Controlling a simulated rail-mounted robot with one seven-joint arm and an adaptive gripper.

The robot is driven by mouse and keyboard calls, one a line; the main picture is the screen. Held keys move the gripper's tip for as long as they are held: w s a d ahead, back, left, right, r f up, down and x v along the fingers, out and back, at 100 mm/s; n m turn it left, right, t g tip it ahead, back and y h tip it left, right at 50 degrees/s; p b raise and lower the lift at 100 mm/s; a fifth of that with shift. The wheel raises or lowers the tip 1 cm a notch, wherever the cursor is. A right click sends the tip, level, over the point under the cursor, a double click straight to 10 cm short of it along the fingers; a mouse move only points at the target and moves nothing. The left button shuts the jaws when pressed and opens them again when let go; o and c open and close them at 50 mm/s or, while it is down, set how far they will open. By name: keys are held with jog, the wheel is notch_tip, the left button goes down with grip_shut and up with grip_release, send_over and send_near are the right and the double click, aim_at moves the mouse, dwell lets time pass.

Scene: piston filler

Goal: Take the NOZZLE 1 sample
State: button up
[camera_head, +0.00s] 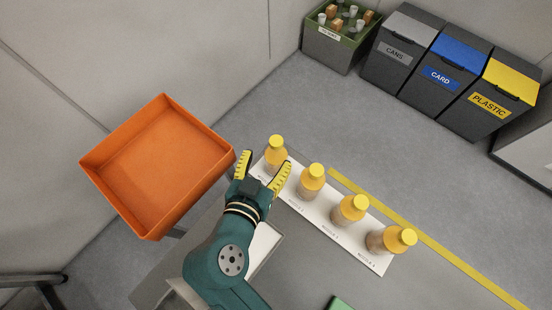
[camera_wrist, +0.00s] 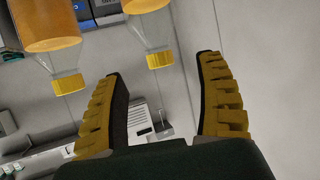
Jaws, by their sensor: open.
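Several yellow-capped bottles of orange-brown liquid stand in a row on a white labelled strip (camera_head: 380,262). The leftmost bottle (camera_head: 275,154) is beside my open gripper (camera_head: 262,170), just beyond the fingertips and nearest the right finger. Its label is hidden by my gripper; the other labels are too small to read surely.
An orange tray (camera_head: 160,165) stands left of my gripper, empty. A green-rimmed crate (camera_head: 335,50) with bottles and bins for cans (camera_head: 396,55), card (camera_head: 445,75) and plastic (camera_head: 492,102) stand at the back. A yellow line (camera_head: 430,242) runs behind the bottles.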

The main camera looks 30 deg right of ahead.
aim_at(274, 149)
jog(key=x, duration=0.7)
jog(key=shift+d+f+b, duration=0.15)
jog(key=shift+d+b, duration=0.05)
jog(key=shift+b, duration=0.1)
jog(key=shift+c, duration=0.2)
grip_shut()
